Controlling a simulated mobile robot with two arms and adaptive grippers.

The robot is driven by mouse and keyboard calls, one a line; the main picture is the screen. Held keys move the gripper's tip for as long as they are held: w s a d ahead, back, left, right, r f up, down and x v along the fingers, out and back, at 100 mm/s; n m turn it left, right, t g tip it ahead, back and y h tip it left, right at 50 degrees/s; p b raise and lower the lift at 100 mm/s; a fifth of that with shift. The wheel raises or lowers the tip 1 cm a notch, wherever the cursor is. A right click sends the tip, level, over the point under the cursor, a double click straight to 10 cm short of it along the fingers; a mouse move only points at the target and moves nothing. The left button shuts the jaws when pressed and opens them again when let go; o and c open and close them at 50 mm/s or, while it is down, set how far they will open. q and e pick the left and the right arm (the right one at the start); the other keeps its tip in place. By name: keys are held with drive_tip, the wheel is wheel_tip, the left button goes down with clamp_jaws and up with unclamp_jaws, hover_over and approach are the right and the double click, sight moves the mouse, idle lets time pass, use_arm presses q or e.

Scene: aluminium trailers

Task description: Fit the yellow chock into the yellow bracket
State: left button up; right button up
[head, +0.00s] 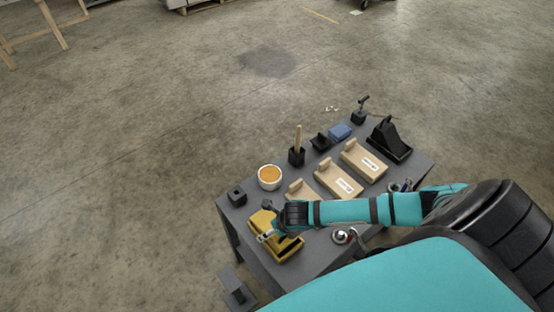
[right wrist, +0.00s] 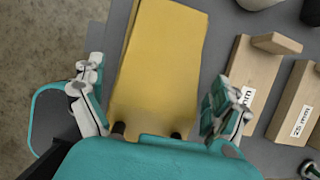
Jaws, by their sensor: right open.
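A yellow piece (head: 289,247) lies at the front left of the grey table, partly covered by my right gripper. In the right wrist view a broad yellow slab (right wrist: 165,50) lies between the spread fingers. I cannot tell the yellow chock from the yellow bracket here, or whether they are joined. My right gripper (head: 266,236) is over the yellow piece and open; it also shows in the right wrist view (right wrist: 160,90), one finger on each side of the slab. Contact cannot be made out. My left gripper is not in view.
Wooden blocks with labels (head: 339,182) stand right of the yellow piece. A white bowl (head: 270,177) and a small black block (head: 237,196) are behind it. A black wedge-shaped piece (head: 388,138) stands at the far right. The grey table's (head: 232,212) left edge is close.

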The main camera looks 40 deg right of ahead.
drive_tip(key=c, duration=1.4)
drive_tip(key=shift+c, duration=0.8)
drive_tip(key=shift+r, duration=0.1)
